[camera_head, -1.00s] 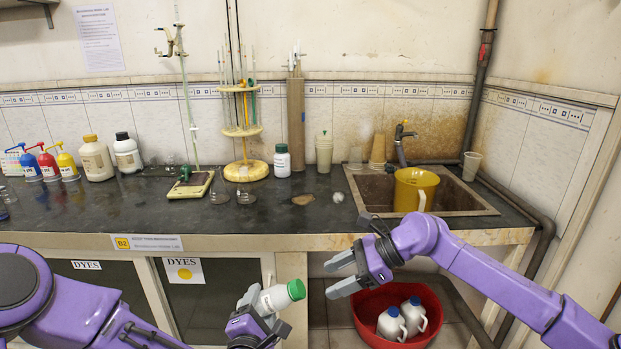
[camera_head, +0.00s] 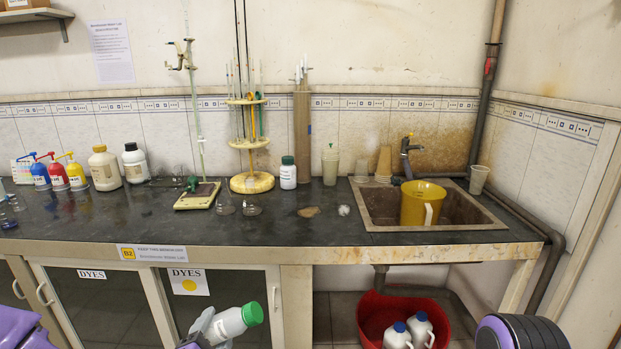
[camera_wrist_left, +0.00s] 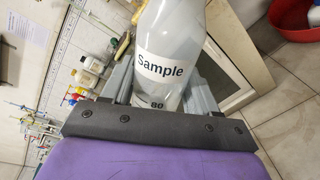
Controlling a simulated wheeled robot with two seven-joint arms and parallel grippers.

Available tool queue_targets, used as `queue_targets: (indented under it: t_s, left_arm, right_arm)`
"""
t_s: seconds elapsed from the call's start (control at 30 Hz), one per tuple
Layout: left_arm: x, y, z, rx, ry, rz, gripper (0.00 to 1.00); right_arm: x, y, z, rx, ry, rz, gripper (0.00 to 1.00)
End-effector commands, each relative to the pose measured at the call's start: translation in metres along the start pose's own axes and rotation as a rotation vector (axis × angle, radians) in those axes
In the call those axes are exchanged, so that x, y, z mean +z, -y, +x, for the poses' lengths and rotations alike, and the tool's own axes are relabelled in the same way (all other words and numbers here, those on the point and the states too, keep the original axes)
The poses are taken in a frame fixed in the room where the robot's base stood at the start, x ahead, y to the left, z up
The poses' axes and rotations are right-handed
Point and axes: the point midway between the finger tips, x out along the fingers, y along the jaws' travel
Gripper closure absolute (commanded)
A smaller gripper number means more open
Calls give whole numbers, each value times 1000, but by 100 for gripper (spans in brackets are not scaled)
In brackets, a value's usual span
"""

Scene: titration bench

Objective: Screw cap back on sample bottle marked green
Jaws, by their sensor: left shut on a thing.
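My left gripper (camera_head: 212,327) is at the bottom of the head view, in front of the cupboards, shut on the white sample bottle (camera_head: 229,324). The bottle is tilted, its top pointing up and right. A green cap (camera_head: 252,313) sits on its top end; how tightly it is seated cannot be told. In the left wrist view the bottle (camera_wrist_left: 170,45), labelled "Sample", stands between the fingers; its cap is outside that picture. Only part of my right arm (camera_head: 522,333) shows at the lower right; its gripper is out of view.
The dark bench top (camera_head: 130,217) holds a white bottle with a dark green cap (camera_head: 288,173), a round pipette stand (camera_head: 251,183), dye bottles and a yellow jug (camera_head: 420,203) in the sink. A red basin (camera_head: 371,315) with white jugs is below. The bench's front middle is clear.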

Motion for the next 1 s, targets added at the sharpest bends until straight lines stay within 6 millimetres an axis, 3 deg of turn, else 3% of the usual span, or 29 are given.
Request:
queue_targets:
  t_s: [0.07,0.17,0.47,0.57,0.7,1.0]
  left_arm:
    - [-1,-8,1,8,-8,-2,83]
    - [0,-16,2,13,-15,-3,83]
    - [1,-17,3,9,-16,-14,83]
    - [-3,-14,3,8,0,-165,83]
    - [-4,-12,4,3,47,-491,83]
    - [-3,-12,4,-9,112,-931,83]
  right_arm:
    - [-18,-17,0,36,-43,-39,38]
    - [-33,-17,0,39,-80,-63,38]
    - [-34,-15,1,34,-84,-59,38]
    - [-31,-14,10,34,-84,-59,38]
    - [-25,-14,29,34,-83,-58,38]
    - [-14,-12,62,34,-83,-58,38]
